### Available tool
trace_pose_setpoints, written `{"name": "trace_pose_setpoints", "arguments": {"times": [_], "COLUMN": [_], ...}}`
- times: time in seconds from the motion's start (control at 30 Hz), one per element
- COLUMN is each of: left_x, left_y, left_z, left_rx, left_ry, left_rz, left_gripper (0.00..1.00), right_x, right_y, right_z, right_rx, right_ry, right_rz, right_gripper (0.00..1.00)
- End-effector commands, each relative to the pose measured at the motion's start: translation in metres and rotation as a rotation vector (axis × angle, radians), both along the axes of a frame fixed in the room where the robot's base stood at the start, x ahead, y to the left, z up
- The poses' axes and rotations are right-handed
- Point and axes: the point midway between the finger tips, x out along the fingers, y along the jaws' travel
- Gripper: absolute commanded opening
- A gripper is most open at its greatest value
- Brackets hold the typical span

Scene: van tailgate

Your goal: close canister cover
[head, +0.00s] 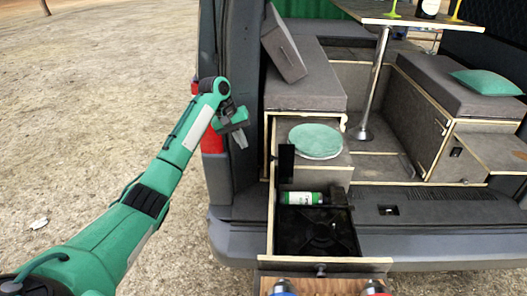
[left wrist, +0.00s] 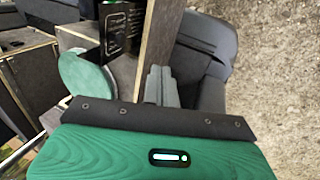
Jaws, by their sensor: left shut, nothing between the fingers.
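The green-and-white canister (head: 302,198) lies on its side in the back part of the pulled-out drawer; only a bit of it shows at the top of the left wrist view (left wrist: 112,3). A black flat plate, which looks like the canister cover (head: 287,163), stands upright at the drawer's left side, beside the canister; it also shows in the left wrist view (left wrist: 114,34). My left gripper (head: 242,138) is shut and empty, in the air left of the cover and apart from it. Its closed fingers also show in the left wrist view (left wrist: 160,75).
A black stove (head: 320,235) fills the drawer's front part, behind a wooden front edge (head: 350,266). The van's side pillar and a red lamp (head: 212,140) are close to my left gripper. Bare ground is free on the left.

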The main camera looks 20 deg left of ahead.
Motion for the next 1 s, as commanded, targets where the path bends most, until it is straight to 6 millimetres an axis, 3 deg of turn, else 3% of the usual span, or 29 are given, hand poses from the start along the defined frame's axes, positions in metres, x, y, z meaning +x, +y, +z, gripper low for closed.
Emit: {"name": "trace_pose_setpoints", "arguments": {"times": [0.03,0.1,0.23,0.43,0.77,1.0], "left_x": [-0.002,-0.006,-0.008,-0.005,0.007,0.02], "left_y": [0.002,0.003,0.002,-0.007,-0.031,-0.06], "left_z": [0.022,0.039,0.048,0.024,-0.041,-0.042], "left_rx": [-0.002,-0.005,-0.008,-0.008,-0.009,-0.009], "left_ry": [-0.002,0.001,0.006,0.011,0.01,0.007], "left_rz": [-0.006,-0.013,-0.018,-0.02,-0.019,-0.019], "left_gripper": [0.0,0.0,0.0,0.0,0.0,0.0], "right_x": [0.0,0.0,0.0,0.0,0.0,0.0], "right_y": [0.0,0.0,0.0,0.0,0.0,-0.001], "right_z": [0.001,0.001,0.003,0.014,0.038,0.054], "right_rx": [0.0,0.0,0.0,0.0,0.0,-0.001], "right_ry": [0.0,0.0,0.0,0.001,0.001,0.001], "right_rz": [0.0,0.0,0.0,0.0,0.0,0.0], "right_gripper": [0.84,0.84,0.84,0.84,0.84,0.84]}}
